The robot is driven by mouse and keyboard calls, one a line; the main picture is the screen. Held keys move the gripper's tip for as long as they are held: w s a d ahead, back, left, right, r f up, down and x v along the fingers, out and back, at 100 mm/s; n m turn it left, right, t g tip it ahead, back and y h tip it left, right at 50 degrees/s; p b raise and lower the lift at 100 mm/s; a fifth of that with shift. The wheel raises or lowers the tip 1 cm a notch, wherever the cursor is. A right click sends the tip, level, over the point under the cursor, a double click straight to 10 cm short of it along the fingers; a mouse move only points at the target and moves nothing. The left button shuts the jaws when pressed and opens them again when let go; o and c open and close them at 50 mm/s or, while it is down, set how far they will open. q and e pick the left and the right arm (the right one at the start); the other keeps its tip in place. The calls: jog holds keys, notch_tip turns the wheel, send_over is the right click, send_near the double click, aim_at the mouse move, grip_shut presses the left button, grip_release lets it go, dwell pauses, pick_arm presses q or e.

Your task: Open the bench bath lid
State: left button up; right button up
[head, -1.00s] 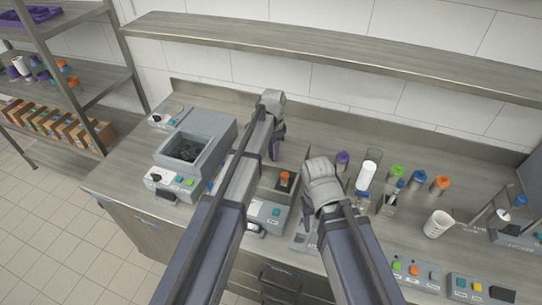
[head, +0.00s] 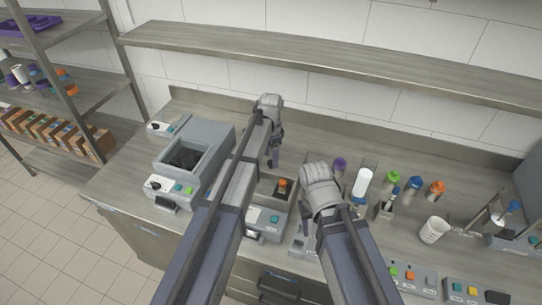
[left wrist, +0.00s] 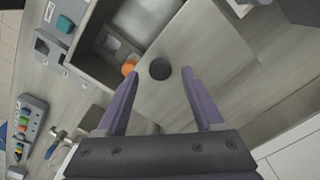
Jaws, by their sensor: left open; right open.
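A grey box with a teal button (head: 275,218), apparently the bench bath, stands mid-bench, partly hidden by my left arm. The left wrist view shows its wall (left wrist: 84,50), a partly uncovered inside and an orange cap (left wrist: 128,67) in a holder. A flat grey-brown plate (left wrist: 205,45), apparently the lid, lies beside the opening with a round black knob (left wrist: 160,69). My left gripper (left wrist: 159,74) is open, with the knob between its fingertips in that picture; contact cannot be told. It also shows in the head view (head: 273,157). My right gripper (head: 320,190) is over the bench, its fingertips hidden.
A larger grey open-topped unit (head: 205,140) stands to the left. A white bottle (head: 361,183), coloured-capped tubes and a white cup (head: 434,230) stand to the right. Button boxes (head: 475,291) line the front right. A wall shelf (head: 330,55) runs above the bench.

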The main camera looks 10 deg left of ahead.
pick_arm(q)
notch_tip(320, 180, up, 6)
jog(key=p, duration=0.5)
pick_arm(e)
notch_tip(320, 180, up, 6)
jog(key=shift+f, duration=0.1)
pick_arm(q)
jog(key=shift+s+f, duration=0.1)
jog(key=shift+f, duration=0.05)
pick_arm(e)
jog(key=shift+f, duration=0.1)
pick_arm(q)
jog(key=s+d+f+n+b, duration=0.1)
jog(key=s+f+n+b, duration=0.1)
jog(key=s, duration=0.6)
jog(key=s+d+f+n+b, duration=0.1)
jog(key=s+f+n+b, duration=0.2)
jog(key=s, duration=0.6)
jog(key=s+d+f+n+y+b, duration=0.1)
jog(key=s+d+f+n+b, duration=0.1)
jog(key=s+f+b, duration=0.3)
jog(key=s, duration=0.4)
jog(key=shift+s+f+b, duration=0.2)
jog(key=shift+b, duration=0.15)
pick_arm(e)
notch_tip(320, 180, down, 10)
jog(key=shift+f, duration=0.25)
